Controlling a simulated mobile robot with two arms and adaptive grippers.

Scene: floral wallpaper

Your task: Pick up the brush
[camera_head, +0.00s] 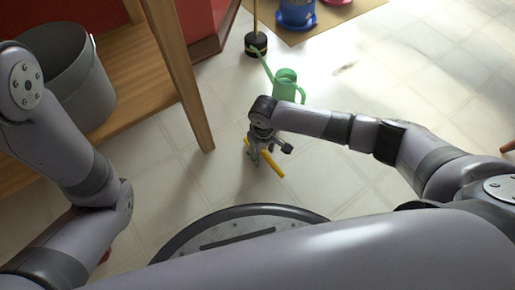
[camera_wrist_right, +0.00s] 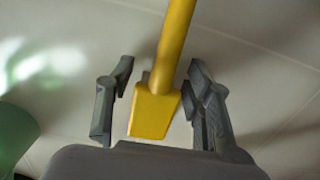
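The brush shows as a yellow stick (camera_head: 275,169) on the tiled floor, partly hidden by my right gripper (camera_head: 261,158) in the head view. I see no bristles. In the right wrist view, the yellow handle (camera_wrist_right: 168,62) runs up between the fingers of my right gripper (camera_wrist_right: 160,80). Its blunt, wider end lies near the palm. The fingers stand apart on both sides of the handle, with a clear gap on the left and a narrower one on the right. My left gripper is not in view.
A green watering can (camera_head: 286,86) stands just beyond my right gripper. A wooden leg (camera_head: 185,85) and a wooden shelf with a grey bucket (camera_head: 68,75) are at left. A black-based pole (camera_head: 256,43) and blue pot (camera_head: 297,14) stand farther back.

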